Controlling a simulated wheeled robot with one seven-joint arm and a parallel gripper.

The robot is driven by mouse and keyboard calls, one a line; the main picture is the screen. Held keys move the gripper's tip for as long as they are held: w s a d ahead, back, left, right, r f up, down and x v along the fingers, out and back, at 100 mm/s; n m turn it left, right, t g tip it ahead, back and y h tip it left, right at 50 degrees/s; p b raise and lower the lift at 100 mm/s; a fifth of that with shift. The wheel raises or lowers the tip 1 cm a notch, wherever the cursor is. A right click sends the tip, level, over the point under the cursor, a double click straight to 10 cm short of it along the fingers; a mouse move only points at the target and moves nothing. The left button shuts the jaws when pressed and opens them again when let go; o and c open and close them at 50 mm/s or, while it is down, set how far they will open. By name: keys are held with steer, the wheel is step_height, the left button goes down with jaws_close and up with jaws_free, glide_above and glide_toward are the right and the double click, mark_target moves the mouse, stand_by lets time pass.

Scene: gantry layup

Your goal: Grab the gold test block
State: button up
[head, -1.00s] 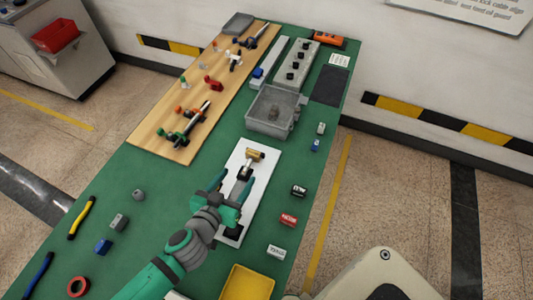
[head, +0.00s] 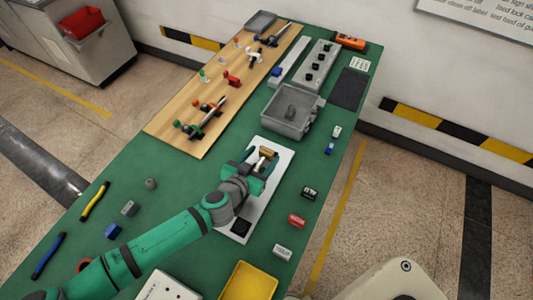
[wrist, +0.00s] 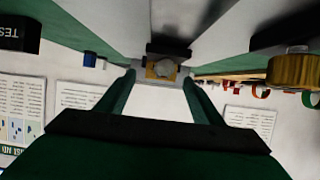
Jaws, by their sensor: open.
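The gold test block (head: 267,153) sits at the far part of a white plate (head: 268,200) on the green bench. My gripper (head: 260,167) is low over the plate, right at the block, and partly hides it. In the wrist view my gripper (wrist: 160,78) is open. A small gold piece with a grey round face (wrist: 162,69) shows between its fingertips, in front of a dark part. I cannot tell whether the fingers touch it. A brass-coloured cylinder (wrist: 295,71) shows at the right edge of the wrist view, outside the fingers.
A grey bin (head: 290,112) stands beyond the plate. A wooden board (head: 188,135) with tools lies at the left. Small labelled blocks, including a red one (head: 297,221), line the right edge. A yellow tray (head: 249,283) is at the near side.

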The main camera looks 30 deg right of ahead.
steer(key=shift+x, duration=0.8)
steer(key=c, duration=1.4)
steer(key=shift+c, duration=0.2)
steer(key=shift+r, duration=0.1)
